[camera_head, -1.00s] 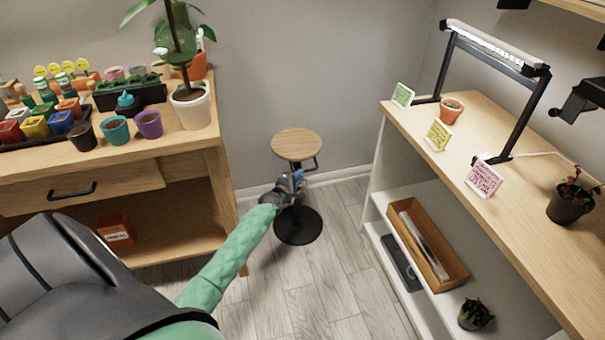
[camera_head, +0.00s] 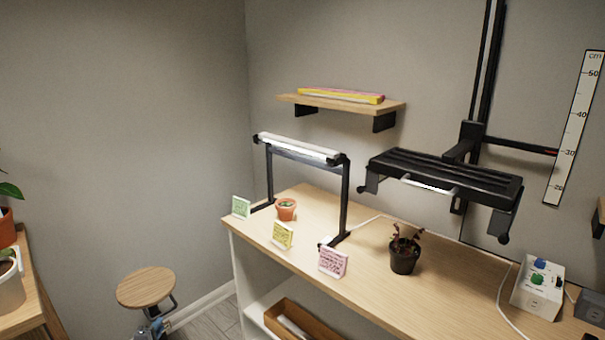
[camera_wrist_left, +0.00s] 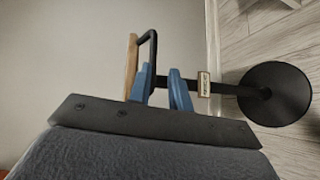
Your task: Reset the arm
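My left gripper (camera_head: 155,328) shows at the bottom edge of the head view, in front of the stool's lower part, with only its end in view. In the wrist view the stool's black post and round base (camera_wrist_left: 275,94) lie beyond the fingers to the right. A small pale tag (camera_wrist_left: 204,84) shows beside the right finger. My right gripper is in neither view.
A wooden bench (camera_head: 385,299) holds a lamp frame (camera_head: 345,200), a small terracotta pot (camera_head: 286,212), a dark potted plant (camera_head: 404,258), cards and a control box (camera_head: 538,288). A black rack (camera_head: 445,178) and a shelf (camera_head: 340,104) hang above. Another table edge (camera_head: 36,308) is at left.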

